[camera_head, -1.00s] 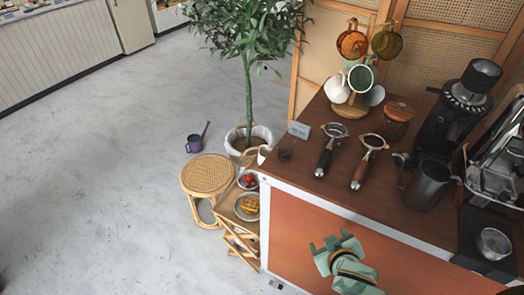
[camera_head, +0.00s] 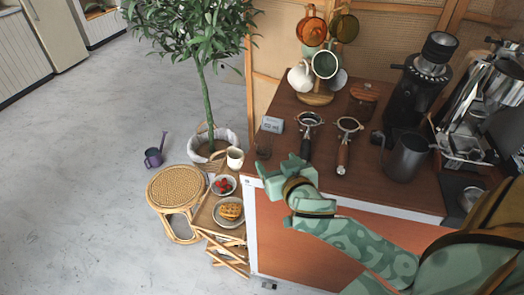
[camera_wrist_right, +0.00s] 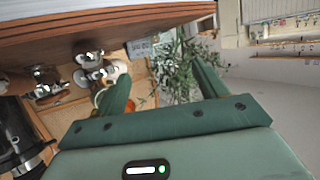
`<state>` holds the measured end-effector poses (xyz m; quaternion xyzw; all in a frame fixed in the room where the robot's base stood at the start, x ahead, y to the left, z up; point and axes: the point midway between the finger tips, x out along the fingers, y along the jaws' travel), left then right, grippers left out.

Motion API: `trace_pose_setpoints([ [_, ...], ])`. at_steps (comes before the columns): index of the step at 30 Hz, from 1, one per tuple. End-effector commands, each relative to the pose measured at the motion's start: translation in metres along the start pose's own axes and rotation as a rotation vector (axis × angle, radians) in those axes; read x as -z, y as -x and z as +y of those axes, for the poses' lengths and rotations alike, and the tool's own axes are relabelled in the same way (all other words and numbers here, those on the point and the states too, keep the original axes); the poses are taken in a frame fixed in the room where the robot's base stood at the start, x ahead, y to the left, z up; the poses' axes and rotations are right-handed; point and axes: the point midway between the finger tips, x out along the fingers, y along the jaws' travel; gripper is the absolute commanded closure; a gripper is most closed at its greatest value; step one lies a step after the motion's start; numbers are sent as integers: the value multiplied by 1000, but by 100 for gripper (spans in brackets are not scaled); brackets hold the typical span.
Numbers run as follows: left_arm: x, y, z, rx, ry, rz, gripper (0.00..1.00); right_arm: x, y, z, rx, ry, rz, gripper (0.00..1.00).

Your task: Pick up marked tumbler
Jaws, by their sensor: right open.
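A small dark see-through tumbler (camera_head: 263,148) stands at the left end of the brown cart top, in front of a small pale card (camera_head: 272,124) with writing. I cannot make out a mark on the tumbler itself. My green right gripper (camera_head: 279,169) is in front of the cart's near edge, just below the tumbler in the head view, and appears apart from it. In the right wrist view its two fingers (camera_wrist_right: 162,85) are spread with nothing between them. I cannot clearly pick out the tumbler there. My left gripper is not in view.
Two portafilters (camera_head: 306,135) (camera_head: 345,143) lie right of the tumbler. A cream mug (camera_head: 235,157), berry bowl (camera_head: 222,185) and pastry plate (camera_head: 230,211) are left of the cart.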

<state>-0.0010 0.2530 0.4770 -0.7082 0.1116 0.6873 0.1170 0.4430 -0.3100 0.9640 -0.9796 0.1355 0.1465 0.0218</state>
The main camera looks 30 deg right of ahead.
Motion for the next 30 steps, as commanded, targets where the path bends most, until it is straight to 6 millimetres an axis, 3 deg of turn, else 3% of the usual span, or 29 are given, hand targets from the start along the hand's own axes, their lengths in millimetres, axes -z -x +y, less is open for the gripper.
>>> trace_pose_setpoints([
  [4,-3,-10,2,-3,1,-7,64,-3,-36,0,-1,4,0,29],
  [13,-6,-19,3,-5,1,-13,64,-4,-66,0,-1,3,0,29],
  [19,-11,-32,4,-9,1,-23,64,-9,-99,-2,-1,4,-2,29],
  [29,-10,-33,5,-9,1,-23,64,-7,-108,-2,0,2,-2,29],
  [30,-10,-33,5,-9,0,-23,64,-7,-108,-2,0,2,-2,40],
])
